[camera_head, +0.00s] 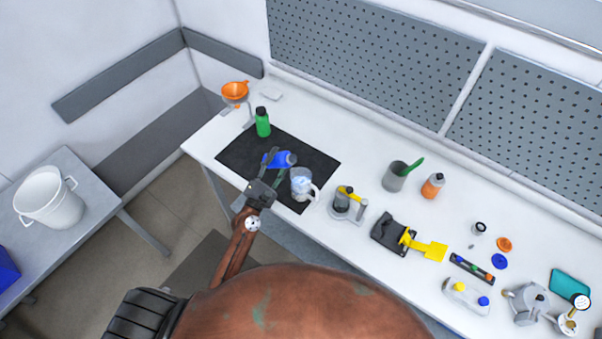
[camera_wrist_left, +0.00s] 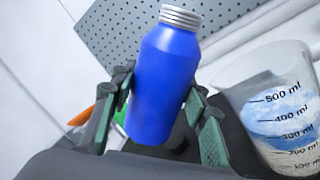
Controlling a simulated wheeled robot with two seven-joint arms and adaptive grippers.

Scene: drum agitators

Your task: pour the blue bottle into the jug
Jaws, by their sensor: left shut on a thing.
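The blue bottle (camera_head: 278,159) is between the fingers of my left gripper (camera_head: 271,169), which is shut on it over the black mat (camera_head: 235,155). In the head view the bottle lies tilted, its silver neck toward the jug. The left wrist view shows the blue bottle (camera_wrist_left: 165,85) large, with its ridged silver neck up, between the green-padded fingers (camera_wrist_left: 160,115). The clear jug (camera_head: 302,184) stands upright on the mat, just right of the bottle. In the left wrist view the jug (camera_wrist_left: 280,110) shows millilitre marks. My right gripper is not in view.
A green bottle (camera_head: 263,122) stands at the mat's back left, near an orange funnel (camera_head: 235,91). A white bucket (camera_head: 47,197) stands on the left table.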

